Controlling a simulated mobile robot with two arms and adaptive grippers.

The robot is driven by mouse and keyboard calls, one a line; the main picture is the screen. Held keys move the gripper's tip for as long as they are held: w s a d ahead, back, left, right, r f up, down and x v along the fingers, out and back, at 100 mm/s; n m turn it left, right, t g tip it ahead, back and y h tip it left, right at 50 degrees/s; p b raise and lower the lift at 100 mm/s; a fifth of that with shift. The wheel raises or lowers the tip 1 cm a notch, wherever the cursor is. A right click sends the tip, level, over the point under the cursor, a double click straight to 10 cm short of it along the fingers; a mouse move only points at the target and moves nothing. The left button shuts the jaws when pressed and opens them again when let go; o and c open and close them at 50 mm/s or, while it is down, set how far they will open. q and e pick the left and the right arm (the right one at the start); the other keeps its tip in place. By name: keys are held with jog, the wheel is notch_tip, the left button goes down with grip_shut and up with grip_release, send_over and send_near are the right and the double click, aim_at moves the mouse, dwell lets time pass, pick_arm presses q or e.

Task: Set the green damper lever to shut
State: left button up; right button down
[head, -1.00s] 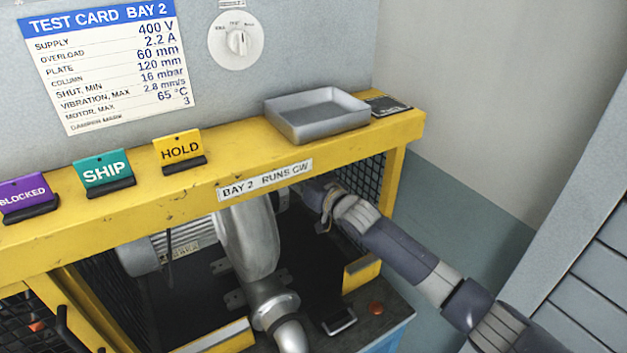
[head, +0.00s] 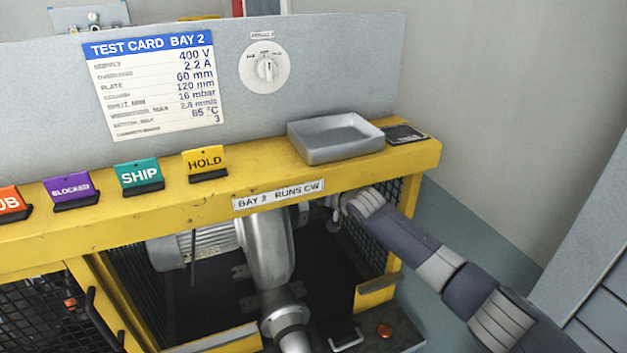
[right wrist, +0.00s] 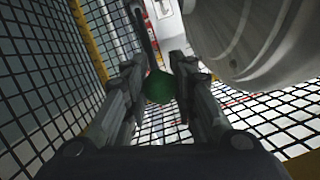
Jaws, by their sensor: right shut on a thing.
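The green damper lever shows in the right wrist view as a dark rod with a round green knob (right wrist: 159,87). My right gripper (right wrist: 162,84) is shut on the green knob, with one finger on each side of it. The rod runs upward from the knob in that view. In the head view my right arm reaches into the yellow bay beside the silver blower (head: 268,250). The right fingers and the lever are mostly hidden there behind the yellow beam. My left gripper is not in view.
Black mesh guards (right wrist: 45,75) stand close around the right gripper, and the blower casing (right wrist: 250,35) is near on the right. A yellow beam (head: 120,215) above the bay carries several coloured tags and a grey tray (head: 335,140). A dial (head: 265,67) is on the back panel.

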jog(key=c, duration=1.3)
grip_release()
jog(key=shift+d, duration=0.1)
jog(key=shift+s, duration=0.15)
jog(key=shift+s+d+r, duration=0.15)
jog(key=shift+s+d, duration=0.15)
jog(key=shift+s, duration=0.35)
jog(key=f+v, duration=0.3)
jog(key=v, duration=1.2)
jog(key=shift+s+d, duration=0.3)
jog(key=shift+s, duration=0.1)
